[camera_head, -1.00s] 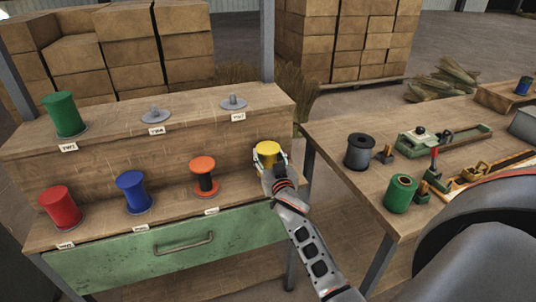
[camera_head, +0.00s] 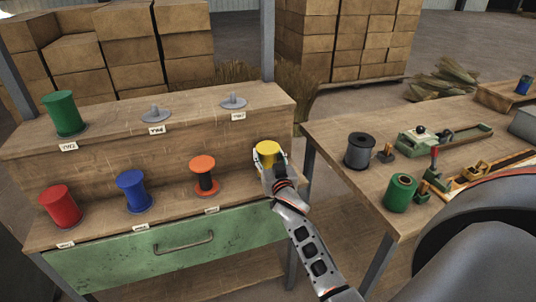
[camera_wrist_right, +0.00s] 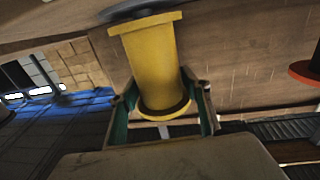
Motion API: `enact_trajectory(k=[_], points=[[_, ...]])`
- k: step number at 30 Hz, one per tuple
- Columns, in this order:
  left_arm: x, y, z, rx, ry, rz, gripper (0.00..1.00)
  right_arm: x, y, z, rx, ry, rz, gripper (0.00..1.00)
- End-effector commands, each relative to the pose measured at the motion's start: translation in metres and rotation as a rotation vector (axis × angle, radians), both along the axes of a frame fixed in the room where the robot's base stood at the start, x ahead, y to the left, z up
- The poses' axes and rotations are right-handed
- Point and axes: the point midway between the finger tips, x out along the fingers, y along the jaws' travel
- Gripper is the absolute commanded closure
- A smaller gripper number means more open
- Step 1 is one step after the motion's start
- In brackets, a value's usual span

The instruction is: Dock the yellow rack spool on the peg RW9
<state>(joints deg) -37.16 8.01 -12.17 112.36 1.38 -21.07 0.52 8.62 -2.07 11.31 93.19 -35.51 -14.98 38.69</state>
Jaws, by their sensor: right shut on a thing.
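The yellow spool (camera_head: 268,152) stands at the right end of the rack's lower shelf. My right gripper (camera_head: 270,163) is shut on it from the front. In the right wrist view the yellow spool (camera_wrist_right: 152,62) sits between the two green-lined fingers (camera_wrist_right: 164,112), with a grey disc (camera_wrist_right: 140,12) at its far end. Two bare grey pegs stand on the upper shelf, one in the middle (camera_head: 155,114) and one at the right (camera_head: 233,101). Their labels are too small to read surely; the right one (camera_head: 238,117) may be RW9. My left gripper is out of view.
A green spool (camera_head: 64,114) stands at the upper shelf's left. Red (camera_head: 60,205), blue (camera_head: 133,191) and orange-black (camera_head: 204,176) spools stand along the lower shelf. The workbench (camera_head: 345,195) at right holds a grey spool (camera_head: 359,151), another green spool (camera_head: 400,193) and fixtures.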

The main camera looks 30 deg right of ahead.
Motion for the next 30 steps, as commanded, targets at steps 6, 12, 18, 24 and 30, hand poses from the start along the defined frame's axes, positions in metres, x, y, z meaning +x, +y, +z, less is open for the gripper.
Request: enact_trajectory(k=[6,12,18,24,30], points=[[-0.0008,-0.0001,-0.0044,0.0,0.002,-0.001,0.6,0.0002,0.0,-0.0044,0.001,-0.001,0.0,0.76],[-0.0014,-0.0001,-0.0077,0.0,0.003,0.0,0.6,0.0003,0.0001,-0.0079,0.002,-0.002,0.0,0.76],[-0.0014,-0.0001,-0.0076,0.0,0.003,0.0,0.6,0.0002,0.0,-0.0079,0.001,-0.001,0.0,0.46],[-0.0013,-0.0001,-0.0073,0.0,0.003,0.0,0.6,-0.0001,0.0,-0.0085,0.001,0.0,0.0,0.46],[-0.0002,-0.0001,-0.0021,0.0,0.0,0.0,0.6,-0.0093,0.0037,-0.0079,0.001,0.0,0.0,0.46]])
